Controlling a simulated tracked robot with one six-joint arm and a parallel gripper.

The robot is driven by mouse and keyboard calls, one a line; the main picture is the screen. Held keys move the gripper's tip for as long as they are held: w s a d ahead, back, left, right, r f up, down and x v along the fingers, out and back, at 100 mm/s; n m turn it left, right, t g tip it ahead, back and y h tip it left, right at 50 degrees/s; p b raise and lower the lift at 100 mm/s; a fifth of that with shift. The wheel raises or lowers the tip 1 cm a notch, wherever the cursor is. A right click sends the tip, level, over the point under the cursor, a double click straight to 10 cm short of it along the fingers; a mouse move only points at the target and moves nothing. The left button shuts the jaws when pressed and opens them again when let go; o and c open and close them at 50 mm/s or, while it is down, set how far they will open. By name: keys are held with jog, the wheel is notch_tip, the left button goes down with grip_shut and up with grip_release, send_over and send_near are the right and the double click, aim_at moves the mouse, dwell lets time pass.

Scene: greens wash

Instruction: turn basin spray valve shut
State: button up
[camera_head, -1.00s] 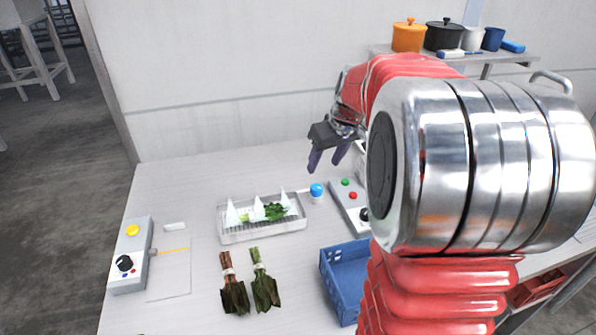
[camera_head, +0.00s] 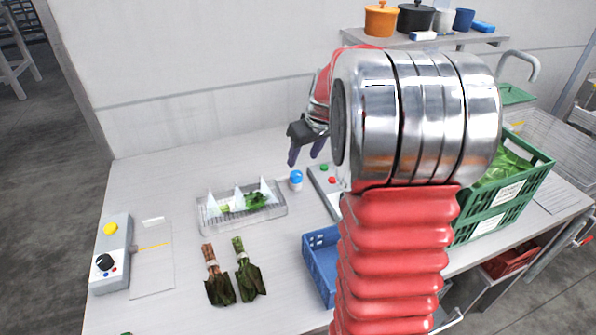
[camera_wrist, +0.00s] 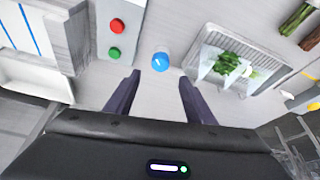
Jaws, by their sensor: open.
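The basin spray valve appears to be the round blue knob on a white base (camera_head: 296,180), standing on the counter just right of the shallow clear basin (camera_head: 212,226). In the wrist view the blue knob (camera_wrist: 160,62) shows a pale mark on its top. My gripper (camera_head: 305,158) is open and empty, its dark fingers pointing down above and behind the knob. In the wrist view the knob lies just beyond and between the fingertips (camera_wrist: 160,78), apart from both. The basin (camera_wrist: 281,72) holds green leaves and white upright dividers. I cannot tell the knob's setting.
A control box with green and red buttons (camera_head: 324,168) stands right of the knob, partly hidden by my arm. A blue crate (camera_head: 318,262) is in front, a green crate (camera_head: 484,224) to the right. Two leaf bundles (camera_head: 250,272) lie before the basin. A box with a yellow button (camera_head: 111,229) is at left.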

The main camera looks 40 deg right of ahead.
aim_at(297, 174)
jog(key=x, duration=0.9)
jog(key=shift+f, duration=0.1)
jog(key=c, duration=1)
jog(key=shift+d, duration=0.15)
jog(key=shift+c, duration=0.3)
